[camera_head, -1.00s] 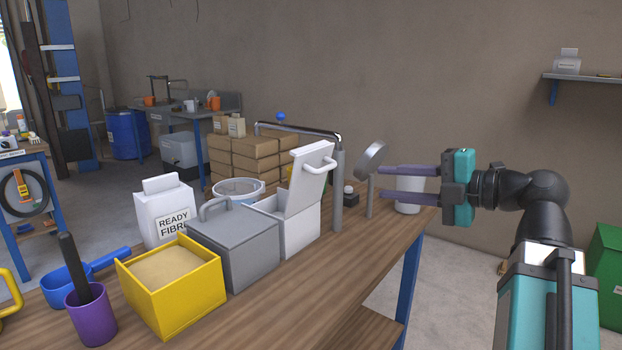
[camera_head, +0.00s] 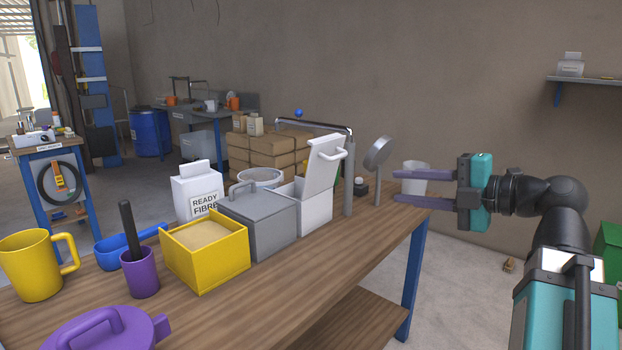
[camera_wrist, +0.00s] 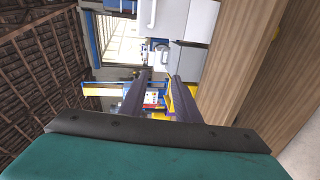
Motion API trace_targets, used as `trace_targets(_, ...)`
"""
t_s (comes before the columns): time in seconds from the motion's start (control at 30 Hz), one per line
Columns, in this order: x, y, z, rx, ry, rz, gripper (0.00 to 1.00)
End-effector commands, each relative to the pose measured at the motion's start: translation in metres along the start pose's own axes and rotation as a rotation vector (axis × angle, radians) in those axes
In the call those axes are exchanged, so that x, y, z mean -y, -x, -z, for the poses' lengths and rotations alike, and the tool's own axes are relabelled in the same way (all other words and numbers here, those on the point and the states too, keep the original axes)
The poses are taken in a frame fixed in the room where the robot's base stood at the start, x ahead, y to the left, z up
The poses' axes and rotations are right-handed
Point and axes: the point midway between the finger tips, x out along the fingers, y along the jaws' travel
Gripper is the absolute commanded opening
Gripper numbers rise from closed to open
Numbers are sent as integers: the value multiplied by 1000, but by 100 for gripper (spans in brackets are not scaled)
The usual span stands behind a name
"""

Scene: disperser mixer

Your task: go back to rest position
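My gripper (camera_head: 396,187) is held out level at the right of the head view, near the right end of the wooden table (camera_head: 330,268). Its two purple fingers are apart with nothing seen between them, and they point left. A white cup (camera_head: 416,168) shows behind the fingers, partly hidden by them; I cannot tell the exact distance. In the wrist view the fingers (camera_wrist: 160,85) also stand apart, with a gap between them.
The table holds a round-headed metal stand (camera_head: 378,155), an open white box (camera_head: 314,210), a grey lidded box (camera_head: 258,225), a yellow box of powder (camera_head: 205,255), a purple cup (camera_head: 142,275), a yellow mug (camera_head: 30,268) and a purple lid (camera_head: 105,330).

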Motion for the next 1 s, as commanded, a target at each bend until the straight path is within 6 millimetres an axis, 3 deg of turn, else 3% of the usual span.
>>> trace_targets(0.27, 16, -8, -13, 11, -96, 31, 29)
trace_targets(0.57, 48, -26, -31, 28, -264, 89, 29)
trace_targets(1.0, 147, -69, -59, 107, -709, 264, 29)
